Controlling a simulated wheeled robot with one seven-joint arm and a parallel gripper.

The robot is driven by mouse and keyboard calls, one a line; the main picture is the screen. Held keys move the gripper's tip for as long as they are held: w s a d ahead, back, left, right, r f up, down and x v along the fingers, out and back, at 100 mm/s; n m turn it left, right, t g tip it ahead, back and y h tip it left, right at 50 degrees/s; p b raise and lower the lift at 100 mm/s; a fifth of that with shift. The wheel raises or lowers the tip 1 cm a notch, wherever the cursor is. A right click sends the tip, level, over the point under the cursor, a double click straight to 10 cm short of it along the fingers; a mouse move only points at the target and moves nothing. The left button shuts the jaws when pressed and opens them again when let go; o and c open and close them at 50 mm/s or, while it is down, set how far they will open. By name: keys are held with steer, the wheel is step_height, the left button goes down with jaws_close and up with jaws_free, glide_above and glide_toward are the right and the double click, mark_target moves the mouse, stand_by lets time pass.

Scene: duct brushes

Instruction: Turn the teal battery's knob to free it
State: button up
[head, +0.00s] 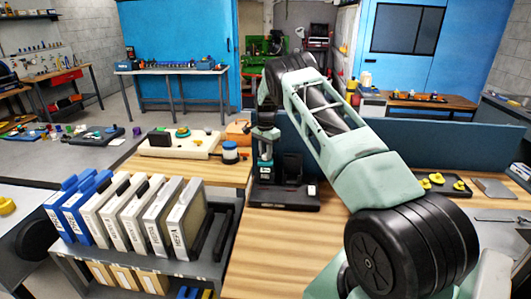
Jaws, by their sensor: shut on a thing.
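The teal battery (265,171) stands upright at the left side of a black charging dock (285,198) on the wooden table. My gripper (265,153) points straight down at the battery's top and is shut on its knob. The knob itself is hidden by the fingers and too small to make out. A dark upright block (292,167) stands in the dock just right of the battery.
A rack of upright white and blue filter panels (140,215) stands at the left. A blue divider (440,145) runs behind the table. A black tray with yellow parts (441,184) lies at right. The wooden tabletop (285,245) in front of the dock is clear.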

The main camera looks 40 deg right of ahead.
mark_target(265, 154)
steer(key=shift+f+n+b, duration=0.15)
steer(key=shift+n+b, duration=0.15)
steer(key=o, duration=0.7)
steer(key=shift+r, duration=0.25)
step_height(265, 154, up, 17)
steer(key=b, duration=0.4)
steer(key=shift+r, duration=0.15)
steer(key=shift+a, duration=0.1)
